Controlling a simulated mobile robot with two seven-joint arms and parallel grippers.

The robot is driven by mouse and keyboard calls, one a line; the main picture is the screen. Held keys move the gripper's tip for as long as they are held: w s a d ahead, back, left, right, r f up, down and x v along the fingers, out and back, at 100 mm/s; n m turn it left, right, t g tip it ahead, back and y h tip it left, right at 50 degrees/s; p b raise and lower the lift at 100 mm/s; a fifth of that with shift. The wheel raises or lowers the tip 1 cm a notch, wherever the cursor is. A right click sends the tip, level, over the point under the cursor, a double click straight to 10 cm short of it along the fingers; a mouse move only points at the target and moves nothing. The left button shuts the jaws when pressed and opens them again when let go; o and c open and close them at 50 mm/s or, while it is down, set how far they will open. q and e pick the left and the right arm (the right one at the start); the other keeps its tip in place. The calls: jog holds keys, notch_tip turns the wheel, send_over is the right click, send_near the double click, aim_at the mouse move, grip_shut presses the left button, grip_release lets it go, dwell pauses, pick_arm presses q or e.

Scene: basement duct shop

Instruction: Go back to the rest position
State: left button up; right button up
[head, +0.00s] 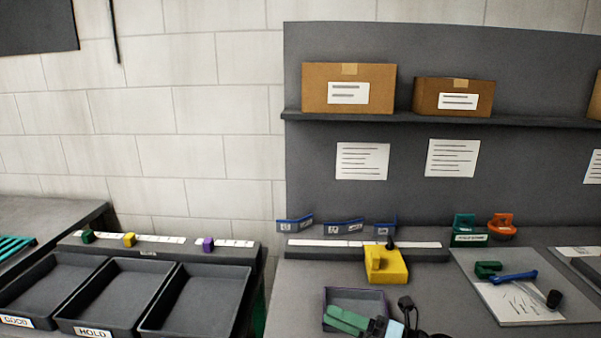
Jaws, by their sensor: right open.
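My right gripper (408,322) shows only in part at the bottom edge of the head view, right of the middle. Its dark jaws are open, and I see nothing held between them. It is close to the right side of a small dark tray with a purple rim (355,293). A green piece (348,320) lies at the front of this tray, partly cut off by the picture edge. A light-blue part shows beside the gripper; I cannot tell what it belongs to. My left gripper is not in view.
A yellow block (386,265) stands behind the tray. To the right, a white sheet (522,308) bears a blue-handled tool (513,277). Green (465,227) and orange (502,227) pieces stand at the back. Dark bins (198,298) fill the left. A shelf (430,119) holds cardboard boxes.

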jog(key=s+d+f+m+t+h, duration=0.4)
jog(key=s+f+m+h, duration=0.2)
jog(key=f+m, duration=0.55)
jog(key=s+d+f+m+t+h, duration=0.4)
jog(key=s+f+m+t+h, duration=0.25)
jog(key=m, duration=0.75)
jog(key=s+d+f+m+g+h, duration=0.2)
jog(key=s+f+m+g, duration=0.2)
jog(key=s+f, duration=0.3)
jog(key=s+d+f+m+g+h, duration=0.2)
jog(key=s+f+m, duration=0.4)
jog(key=s, duration=0.7)
jog(key=d+f+g, duration=0.1)
jog(key=g, duration=0.1)
jog(key=shift+f+m+g+h, duration=0.2)
jog(key=shift+m+g+h, duration=0.15)
